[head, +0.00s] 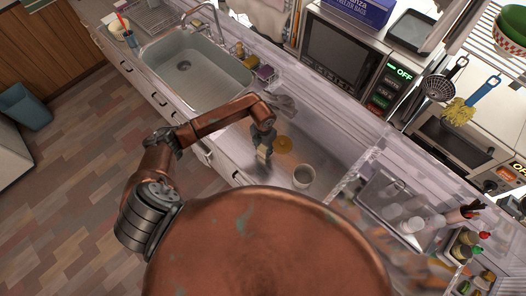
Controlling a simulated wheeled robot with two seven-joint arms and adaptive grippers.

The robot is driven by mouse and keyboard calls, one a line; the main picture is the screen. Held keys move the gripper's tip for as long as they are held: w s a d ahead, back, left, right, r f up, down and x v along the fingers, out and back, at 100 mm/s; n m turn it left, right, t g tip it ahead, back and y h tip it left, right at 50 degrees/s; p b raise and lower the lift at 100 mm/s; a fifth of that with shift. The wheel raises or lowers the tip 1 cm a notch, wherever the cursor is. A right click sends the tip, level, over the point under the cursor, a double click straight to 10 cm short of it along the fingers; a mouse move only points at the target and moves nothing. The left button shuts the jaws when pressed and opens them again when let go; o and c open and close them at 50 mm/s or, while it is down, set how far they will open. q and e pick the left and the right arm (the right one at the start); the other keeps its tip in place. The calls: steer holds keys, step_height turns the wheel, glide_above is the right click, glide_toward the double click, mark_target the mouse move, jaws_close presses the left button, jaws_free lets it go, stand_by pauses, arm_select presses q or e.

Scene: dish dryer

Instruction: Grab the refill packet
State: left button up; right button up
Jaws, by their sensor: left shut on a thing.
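My left gripper (263,143) hangs over the counter to the right of the sink, pointing down. It is shut on a small pale-yellow packet (262,155), which I take to be the refill packet. The packet is small in this view and the fingers partly cover it, so its print cannot be read. I cannot tell whether it touches the counter. My right gripper is not in view.
The sink (190,65) lies up and to the left. A dish rack (375,198) stands at the right. Bare counter (325,143) lies behind the cup.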

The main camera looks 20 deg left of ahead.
arm_select(q)
steer(key=shift+c, duration=1.1)
steer(key=shift+r, duration=0.1)
